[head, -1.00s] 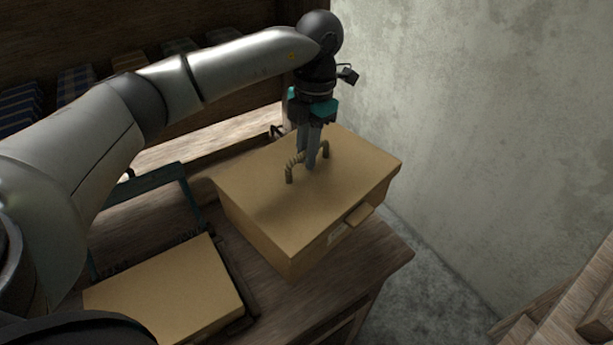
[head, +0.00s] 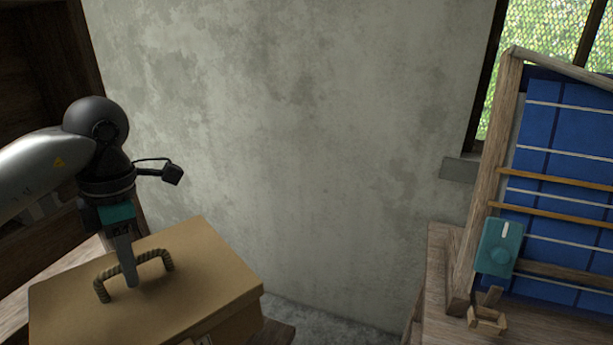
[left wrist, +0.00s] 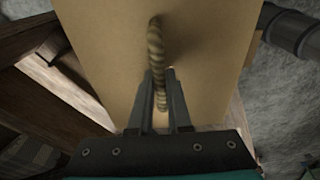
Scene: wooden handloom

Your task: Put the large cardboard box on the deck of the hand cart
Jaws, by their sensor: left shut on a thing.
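The large cardboard box (head: 200,290) is at the lower left of the head view, with a rope handle (head: 160,257) on its top. My left gripper (head: 131,284) comes down from above and is shut on the rope handle. In the left wrist view the fingers (left wrist: 160,95) close around the rope handle (left wrist: 155,45), with the box top (left wrist: 205,60) behind it. I cannot tell whether the box rests on the bench or hangs clear of it. The hand cart and my right gripper are not in view.
A bare grey wall (head: 280,130) stands behind the box. At the right is a wooden loom frame (head: 487,190) with blue striped cloth (head: 560,150) and a teal box-shaped thing (head: 497,247) on it. Concrete floor (head: 340,320) shows between the box and the loom.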

